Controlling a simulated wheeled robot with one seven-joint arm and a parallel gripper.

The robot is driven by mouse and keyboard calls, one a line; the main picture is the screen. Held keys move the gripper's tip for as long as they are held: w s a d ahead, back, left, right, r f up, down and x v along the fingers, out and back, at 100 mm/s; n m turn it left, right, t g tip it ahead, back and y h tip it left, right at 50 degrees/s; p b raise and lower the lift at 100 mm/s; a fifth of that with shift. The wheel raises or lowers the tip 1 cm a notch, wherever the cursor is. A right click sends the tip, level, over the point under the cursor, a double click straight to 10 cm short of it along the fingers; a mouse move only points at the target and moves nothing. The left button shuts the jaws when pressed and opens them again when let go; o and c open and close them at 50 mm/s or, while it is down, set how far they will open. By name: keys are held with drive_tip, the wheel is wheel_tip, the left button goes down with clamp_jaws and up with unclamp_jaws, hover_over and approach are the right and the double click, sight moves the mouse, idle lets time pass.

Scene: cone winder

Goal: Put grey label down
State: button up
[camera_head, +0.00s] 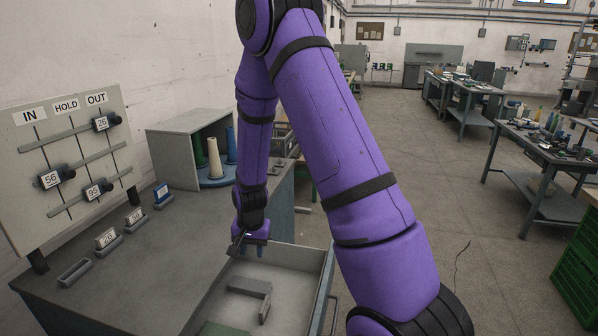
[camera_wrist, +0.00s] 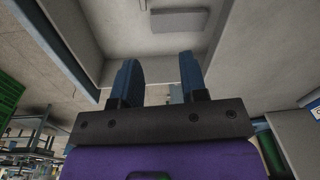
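My gripper (camera_head: 250,250) points down over the open drawer (camera_head: 328,285). In the wrist view my gripper (camera_wrist: 158,80) has its two blue fingers apart, with no label clearly held between them. A flat grey piece (camera_wrist: 180,20) lies on the drawer floor ahead of the fingers, apart from them; it may be the grey label. In the head view grey pieces (camera_head: 250,287) lie in the drawer below my gripper, forming an angle. I cannot tell which of them is the label.
A board (camera_head: 75,150) marked IN, HOLD and OUT carries numbered tags on rails. A grey cabinet (camera_head: 185,130) with cones stands behind. A green piece (camera_head: 222,328) shows in the drawer's near end.

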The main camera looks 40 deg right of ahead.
drive_tip(key=s+a+r+n+t, duration=0.1)
drive_tip(key=s+r+n, duration=0.15)
drive_tip(key=r, duration=0.55)
drive_tip(key=s+a+r+n, duration=0.1)
drive_tip(key=s+r, duration=0.2)
drive_tip(key=r, duration=0.5)
drive_tip(key=s+a+r+n+t, duration=0.1)
drive_tip(key=s+a+r, duration=0.1)
drive_tip(key=r, duration=0.6)
drive_tip(key=s+r+n+t, duration=0.1)
drive_tip(key=s+r+n, duration=0.1)
drive_tip(key=s+r, duration=0.4)
drive_tip(key=s+a+r+n+t, duration=0.1)
drive_tip(key=s+r+n, duration=0.2)
drive_tip(key=s, duration=0.9)
drive_tip(key=v, duration=0.2)
drive_tip(key=shift+a+r, duration=0.2)
drive_tip(key=shift+r, duration=0.25)
drive_tip(key=shift+w, duration=0.1)
